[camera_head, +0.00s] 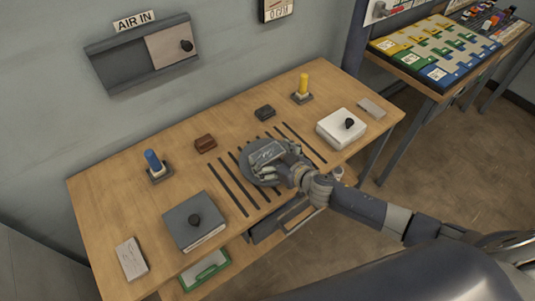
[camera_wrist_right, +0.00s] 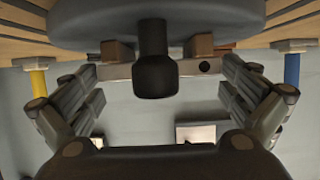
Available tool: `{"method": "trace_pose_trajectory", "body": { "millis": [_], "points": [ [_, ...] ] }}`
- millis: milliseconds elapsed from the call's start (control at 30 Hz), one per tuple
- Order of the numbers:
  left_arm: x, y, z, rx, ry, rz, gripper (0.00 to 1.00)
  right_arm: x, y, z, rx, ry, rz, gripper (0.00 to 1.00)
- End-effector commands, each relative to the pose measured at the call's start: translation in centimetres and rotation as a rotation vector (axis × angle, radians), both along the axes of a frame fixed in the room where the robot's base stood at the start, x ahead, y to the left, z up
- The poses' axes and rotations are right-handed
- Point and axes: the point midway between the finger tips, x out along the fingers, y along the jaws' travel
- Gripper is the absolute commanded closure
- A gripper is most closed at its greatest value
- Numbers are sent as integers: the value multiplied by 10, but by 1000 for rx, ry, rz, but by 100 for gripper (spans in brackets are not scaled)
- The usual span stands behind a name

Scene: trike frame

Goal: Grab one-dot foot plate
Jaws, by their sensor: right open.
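In the right wrist view, which looks upside down, a grey plate (camera_wrist_right: 120,71) with one dark round dot on its face lies across the middle, against two brown blocks (camera_wrist_right: 199,46). A black knob (camera_wrist_right: 155,70) stands in front of it and hides part of it. A round grey disc (camera_wrist_right: 90,17) spans the top of this view. My right gripper (camera_wrist_right: 160,92) is open, its fingers to either side of the plate and knob, with gaps. In the head view my right gripper (camera_head: 272,160) is over the round disc (camera_head: 249,174) on the table. My left gripper is not in view.
The wooden table (camera_head: 110,190) has dark slots around the disc. A blue post (camera_head: 152,160), a yellow post (camera_head: 303,84), a grey box (camera_head: 194,221) and a white box (camera_head: 341,128) stand around it. A wall panel (camera_head: 120,70) is behind.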

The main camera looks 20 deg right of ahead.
Motion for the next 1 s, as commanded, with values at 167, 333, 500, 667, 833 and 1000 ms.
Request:
{"method": "trace_pose_trajectory", "body": {
  "millis": [167,333,500,667,833,1000],
  "points": [
    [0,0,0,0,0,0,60,0,0,0,0,0,0,14],
    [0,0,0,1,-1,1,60,0,0,0,-1,0,0,41],
    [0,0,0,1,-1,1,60,0,0,1,0,-2,0,41],
    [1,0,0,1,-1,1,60,1,0,3,-1,-3,1,41],
    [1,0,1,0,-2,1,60,1,-1,15,-1,-5,1,41],
    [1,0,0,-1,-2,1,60,1,0,37,-1,-8,2,41]
  ]
}}
